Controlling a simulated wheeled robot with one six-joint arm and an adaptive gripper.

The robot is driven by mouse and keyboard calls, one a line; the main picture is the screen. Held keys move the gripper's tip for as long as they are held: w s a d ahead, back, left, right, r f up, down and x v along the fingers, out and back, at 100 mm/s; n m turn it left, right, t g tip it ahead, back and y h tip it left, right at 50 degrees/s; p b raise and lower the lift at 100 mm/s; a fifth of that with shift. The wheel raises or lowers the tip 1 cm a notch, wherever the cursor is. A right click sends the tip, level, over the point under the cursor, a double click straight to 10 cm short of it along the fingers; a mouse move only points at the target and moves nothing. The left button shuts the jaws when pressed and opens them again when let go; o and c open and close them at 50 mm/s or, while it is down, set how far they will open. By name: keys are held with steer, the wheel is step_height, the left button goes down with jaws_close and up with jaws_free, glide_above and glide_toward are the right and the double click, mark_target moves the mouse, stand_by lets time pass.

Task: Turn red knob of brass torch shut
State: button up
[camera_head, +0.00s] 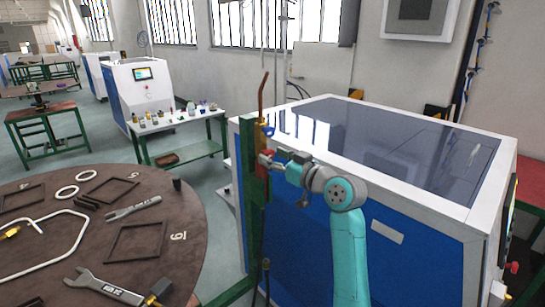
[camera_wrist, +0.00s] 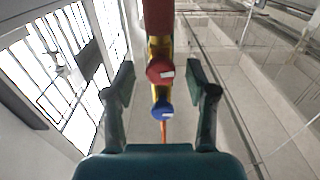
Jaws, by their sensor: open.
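The brass torch (camera_head: 262,122) stands upright at the green post (camera_head: 248,190), its copper tube (camera_head: 263,92) pointing up. Its red knob (camera_wrist: 160,70) and blue knob (camera_wrist: 162,108) face the wrist camera; the blue knob (camera_head: 269,131) also shows in the head view. My gripper (camera_wrist: 160,74) is open and empty, one finger on each side of the red knob with gaps showing. In the head view my gripper (camera_head: 266,158) is close in front of the torch and hides part of it. I cannot clearly make out the red knob there.
A large blue and white machine (camera_head: 400,245) with a dark glass top stands right behind my arm. A round brown table (camera_head: 170,235) with wrenches and frames is at left. A green-legged bench (camera_head: 190,150) with small items stands behind. A dark hose (camera_head: 266,275) hangs below the torch.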

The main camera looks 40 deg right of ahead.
steer(key=shift+w, duration=0.55)
jaws_close()
